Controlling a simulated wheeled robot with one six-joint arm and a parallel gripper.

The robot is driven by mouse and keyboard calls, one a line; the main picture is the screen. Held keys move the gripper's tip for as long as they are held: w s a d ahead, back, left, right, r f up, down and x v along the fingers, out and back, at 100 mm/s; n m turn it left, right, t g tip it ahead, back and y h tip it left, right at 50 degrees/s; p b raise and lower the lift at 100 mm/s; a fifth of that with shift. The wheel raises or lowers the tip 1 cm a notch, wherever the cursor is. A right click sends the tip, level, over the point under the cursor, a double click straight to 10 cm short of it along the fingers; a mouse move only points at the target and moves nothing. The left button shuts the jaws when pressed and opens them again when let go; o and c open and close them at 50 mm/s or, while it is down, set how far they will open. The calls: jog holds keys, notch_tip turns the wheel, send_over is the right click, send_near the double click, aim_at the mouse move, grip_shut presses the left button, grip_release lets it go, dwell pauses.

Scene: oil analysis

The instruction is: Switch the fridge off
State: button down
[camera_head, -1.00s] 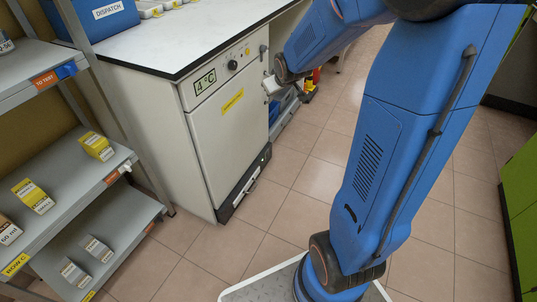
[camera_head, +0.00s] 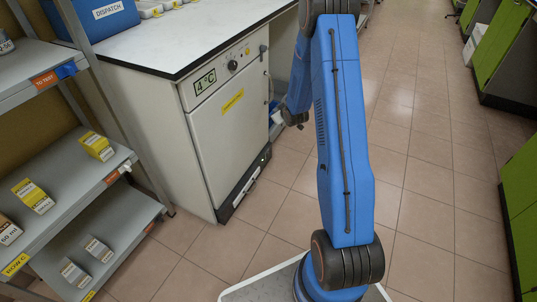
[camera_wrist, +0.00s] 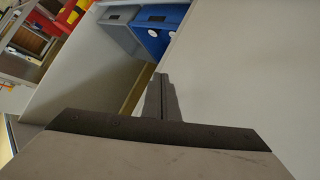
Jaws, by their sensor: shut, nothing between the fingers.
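The fridge (camera_head: 222,135) is a white under-counter unit with its door shut, at the left in the head view. Its top panel has a display reading 4°C (camera_head: 205,82), a dark round knob (camera_head: 232,65) and a small yellow spot (camera_head: 247,51). A grey lever-like part (camera_head: 263,49) is at the panel's right end. My gripper (camera_wrist: 162,98) is shut and empty in the wrist view, with a plain pale surface to its right. In the head view I cannot make out its fingertips; my blue arm stands right of the fridge.
The white worktop (camera_head: 190,35) with a blue DISPATCH box (camera_head: 102,12) covers the fridge. A grey shelf rack (camera_head: 75,185) stands at the left. The tiled floor at the right is clear.

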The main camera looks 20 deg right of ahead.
jog(key=d+f+t, duration=0.1)
jog(key=d+f, duration=0.1)
jog(key=f, duration=0.8)
jog(key=d+f+t, duration=0.1)
jog(key=d+f, duration=0.1)
jog(key=f, duration=0.7)
jog(key=s+f+t, duration=0.1)
jog(key=s+f, duration=0.3)
jog(key=f, duration=0.3)
jog(key=s+f+t, duration=0.1)
jog(key=s+f, duration=0.3)
jog(key=f, duration=0.3)
jog(key=shift+d+f, duration=0.15)
jog(key=shift+f, duration=0.1)
jog(key=w+a+r, duration=0.1)
jog(key=w+a, duration=0.4)
jog(key=w, duration=0.2)
jog(key=shift+a, duration=0.2)
jog(key=shift+w+a, duration=0.1)
jog(key=shift+w+a+r, duration=0.1)
jog(key=shift+w+a, duration=0.05)
jog(key=shift+w, duration=0.05)
dwell(0.3)
